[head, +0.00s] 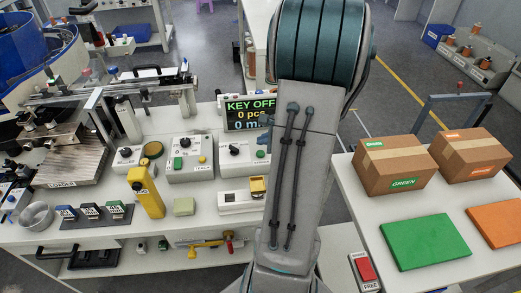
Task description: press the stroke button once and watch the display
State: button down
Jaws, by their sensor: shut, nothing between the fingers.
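The display (248,112) stands at the back of the white bench and reads "KEY OFF", "0 pcs" and a third line starting "0 m", partly cut off by my arm. Which button is the stroke button cannot be told, as the small labels are unreadable. A grey control box (189,172) has a green button (177,163), a black knob and a yellow button. Boxes with black knobs stand to its left (126,167) and right (237,161). A red button (365,268) on a box marked "FREE" is at the lower right. My gripper is out of view; my arm fills the middle.
A right-hand table (357,190) holds two cartons (395,166) (476,155), a green panel (425,240) and an orange panel (496,222).

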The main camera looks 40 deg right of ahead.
jog(key=shift+r+p, duration=0.8)
jog(key=shift+r, duration=0.75)
jog(key=a+r+n+g+y, duration=0.1)
jog(key=a+r+n, duration=0.15)
jog(key=a, duration=0.25)
jog(key=a+r+n+g+y, duration=0.1)
jog(key=a+n, duration=0.3)
jog(key=a, duration=0.2)
jog(key=s+a+r+n+g+h, duration=0.1)
jog(key=s+a+r+n+g, duration=0.1)
jog(key=s+a+n, duration=0.4)
jog(key=s+a+r+n+g+h, duration=0.2)
jog(key=s+a+r+n, duration=0.3)
jog(key=a+n, duration=0.4)
jog(key=s+n, duration=0.1)
jog(key=n, duration=0.2)
jog(key=shift+s+a+h, duration=0.25)
jog(key=shift+h, duration=0.05)
